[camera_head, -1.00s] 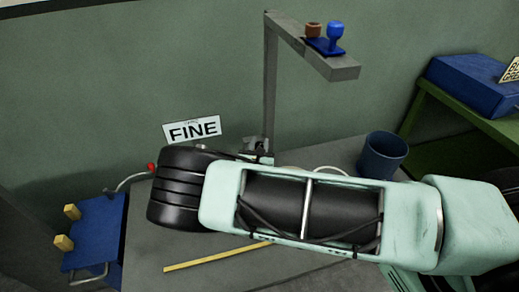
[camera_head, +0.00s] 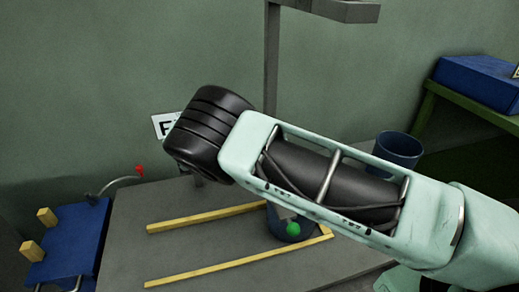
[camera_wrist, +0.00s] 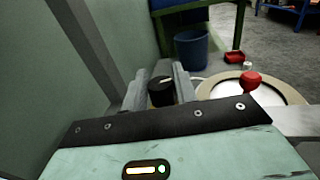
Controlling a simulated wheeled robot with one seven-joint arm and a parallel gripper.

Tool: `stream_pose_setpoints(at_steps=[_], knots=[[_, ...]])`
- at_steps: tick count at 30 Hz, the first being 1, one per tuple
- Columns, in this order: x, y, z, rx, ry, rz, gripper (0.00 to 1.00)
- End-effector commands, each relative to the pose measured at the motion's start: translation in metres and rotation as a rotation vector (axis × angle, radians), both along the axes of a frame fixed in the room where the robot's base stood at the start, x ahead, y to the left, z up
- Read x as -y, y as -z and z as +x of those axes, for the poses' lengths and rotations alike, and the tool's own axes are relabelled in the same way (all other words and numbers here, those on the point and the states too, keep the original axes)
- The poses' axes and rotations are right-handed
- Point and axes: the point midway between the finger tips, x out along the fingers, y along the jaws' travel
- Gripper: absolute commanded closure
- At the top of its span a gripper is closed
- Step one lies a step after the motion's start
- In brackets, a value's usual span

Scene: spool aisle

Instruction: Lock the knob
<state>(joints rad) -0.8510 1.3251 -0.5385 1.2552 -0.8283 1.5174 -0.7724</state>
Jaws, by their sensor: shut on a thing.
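In the wrist view a dark knob (camera_wrist: 160,93) with a pale pointer line on its top sits between the two grey fingers of my gripper (camera_wrist: 165,78). The fingers are shut on it. The pointer line lies roughly across the picture, slightly tilted. The lower part of the knob is hidden behind my wrist's dark edge. In the head view my own arm hides the knob and the fingers.
A grey post (camera_head: 271,75) rises behind.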

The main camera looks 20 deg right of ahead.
Motion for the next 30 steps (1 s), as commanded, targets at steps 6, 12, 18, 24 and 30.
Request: stream_pose_setpoints(at_steps=[6,12,18,24,30], knots=[[0.0001,0.0059,0.0015,0.003,0.175,0.001,0.94],[0.0002,0.0042,0.0010,0.002,0.296,0.000,0.94],[0.0002,0.0018,0.0008,0.002,0.368,-0.002,0.94],[-0.0003,-0.0002,0.0004,0.001,0.397,-0.003,0.94],[-0.0002,-0.0011,0.0003,0.001,0.402,-0.003,0.94]])
